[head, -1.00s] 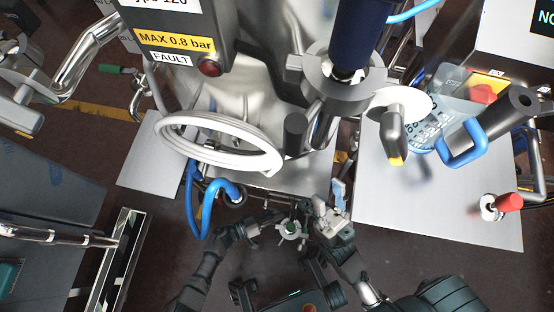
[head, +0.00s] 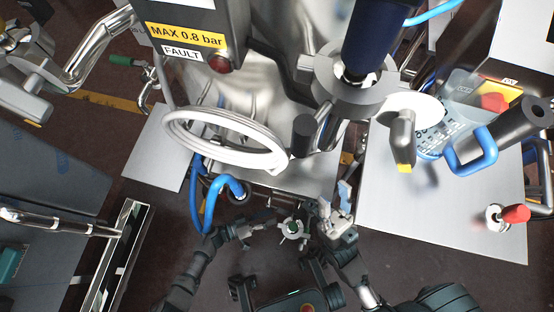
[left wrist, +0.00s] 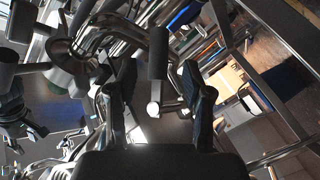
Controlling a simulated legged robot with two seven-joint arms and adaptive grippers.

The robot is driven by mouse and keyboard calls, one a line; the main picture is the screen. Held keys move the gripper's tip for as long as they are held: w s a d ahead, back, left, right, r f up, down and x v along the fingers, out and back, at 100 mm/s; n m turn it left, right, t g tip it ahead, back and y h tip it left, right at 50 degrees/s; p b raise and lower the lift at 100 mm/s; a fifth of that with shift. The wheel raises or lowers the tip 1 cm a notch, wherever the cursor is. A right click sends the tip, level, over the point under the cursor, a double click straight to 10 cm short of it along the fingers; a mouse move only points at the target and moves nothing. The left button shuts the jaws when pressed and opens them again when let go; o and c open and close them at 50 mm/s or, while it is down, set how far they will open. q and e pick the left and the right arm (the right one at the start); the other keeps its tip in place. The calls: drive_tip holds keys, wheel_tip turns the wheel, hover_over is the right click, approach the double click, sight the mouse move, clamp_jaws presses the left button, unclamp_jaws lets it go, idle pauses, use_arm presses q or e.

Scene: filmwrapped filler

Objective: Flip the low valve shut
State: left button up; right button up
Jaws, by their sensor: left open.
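My left gripper (head: 268,226) is low in the middle of the head view, in front of the machine. In the left wrist view its two dark fingers (left wrist: 160,95) are spread apart. A dark cylindrical handle (left wrist: 158,52) with a pale end shows between and beyond the fingers; contact is not visible. I cannot tell whether this is the low valve. A small round metal fitting with a green centre (head: 293,229) sits between my two grippers in the head view. My right gripper (head: 336,215) is just right of it; its jaw gap is unclear.
A green-handled valve (head: 122,60) is at upper left, a red-handled one (head: 514,214) at right. A metal plate (head: 440,220) lies at right.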

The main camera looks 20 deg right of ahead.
use_arm(q)
drive_tip(key=a, duration=0.7)
drive_tip(key=shift+s+a+r, duration=0.15)
drive_tip(key=shift+a+r, duration=0.15)
drive_tip(key=shift+a, duration=0.1)
